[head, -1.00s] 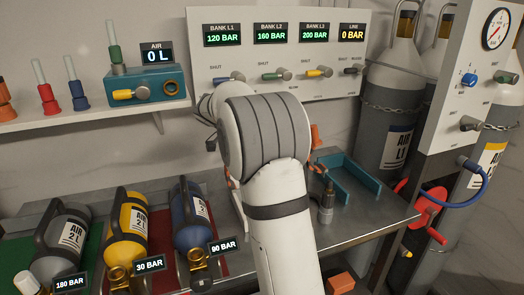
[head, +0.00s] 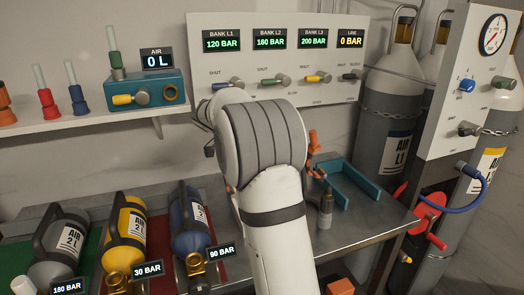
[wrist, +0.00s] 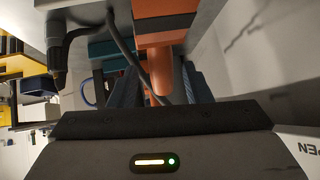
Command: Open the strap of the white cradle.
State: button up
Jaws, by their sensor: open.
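I cannot make out the white cradle for certain in the head view, where my arm covers the middle of the bench. Orange parts (head: 313,140) show just right of my arm. In the wrist view, my gripper (wrist: 152,88) is open, with its dark fingers apart. An orange handle (wrist: 156,82) lies between the fingers, below a wider orange block (wrist: 165,25). I cannot tell whether the fingers touch the handle, or whether it belongs to the strap. My gripper is hidden behind my arm in the head view.
A dark hose fitting (head: 326,208) stands on the metal bench, beside a teal tray (head: 349,187). Grey, yellow (head: 124,232) and blue cylinders lie at left. The valve panel (head: 277,90) rises behind my arm. A red crank (head: 430,215) is at right.

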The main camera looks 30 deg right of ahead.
notch_tip(320, 180, up, 10)
jog(key=shift+f+p, duration=0.15)
jog(key=shift+p, duration=0.3)
